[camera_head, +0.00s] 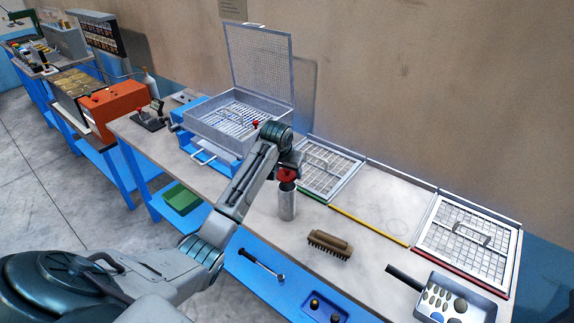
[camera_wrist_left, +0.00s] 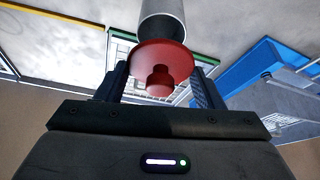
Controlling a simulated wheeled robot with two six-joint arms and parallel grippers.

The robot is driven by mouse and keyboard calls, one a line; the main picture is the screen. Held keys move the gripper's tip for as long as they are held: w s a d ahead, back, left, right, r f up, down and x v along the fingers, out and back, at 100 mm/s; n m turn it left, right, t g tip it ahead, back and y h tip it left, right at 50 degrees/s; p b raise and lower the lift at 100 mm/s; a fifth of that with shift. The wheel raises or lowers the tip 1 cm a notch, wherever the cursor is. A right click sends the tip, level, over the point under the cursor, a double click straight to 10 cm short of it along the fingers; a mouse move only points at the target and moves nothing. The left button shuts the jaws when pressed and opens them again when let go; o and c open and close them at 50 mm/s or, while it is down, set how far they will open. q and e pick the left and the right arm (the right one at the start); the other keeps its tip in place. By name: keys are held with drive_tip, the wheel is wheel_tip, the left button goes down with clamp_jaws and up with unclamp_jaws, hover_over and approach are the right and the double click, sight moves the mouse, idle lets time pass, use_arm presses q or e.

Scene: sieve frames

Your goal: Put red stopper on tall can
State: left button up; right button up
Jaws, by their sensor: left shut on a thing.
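The red stopper (camera_head: 287,174) has a wide round flange and a knob. My left gripper (camera_head: 288,168) is shut on it, directly above the tall can (camera_head: 287,205). The can is a plain grey cylinder standing upright near the bench's front edge. In the left wrist view, the stopper (camera_wrist_left: 160,62) sits between the two fingers (camera_wrist_left: 160,85), its flange facing the can (camera_wrist_left: 162,14). A dark part shows between the red flange and the can rim. I cannot tell whether the stopper touches the can or is in its mouth. My right gripper is out of view.
A wire basket with a raised mesh lid (camera_head: 260,62) stands behind on a blue base. Framed sieves (camera_head: 467,243) lie at the back right. A brush (camera_head: 330,244) and a grey tray of stones (camera_head: 455,300) lie right of the can. Bare bench (camera_head: 375,200) lies between the sieve frames.

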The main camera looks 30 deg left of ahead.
use_arm(q)
wheel_tip(320, 180, down, 2)
drive_tip(key=shift+f, duration=0.25)
drive_tip(key=shift+f+b, duration=0.35)
drive_tip(key=shift+f, duration=0.5)
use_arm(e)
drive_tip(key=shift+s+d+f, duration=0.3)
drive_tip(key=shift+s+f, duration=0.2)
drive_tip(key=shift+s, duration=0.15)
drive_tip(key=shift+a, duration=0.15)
use_arm(q)
drive_tip(key=o, duration=1)
drive_tip(key=shift+o, duration=0.2)
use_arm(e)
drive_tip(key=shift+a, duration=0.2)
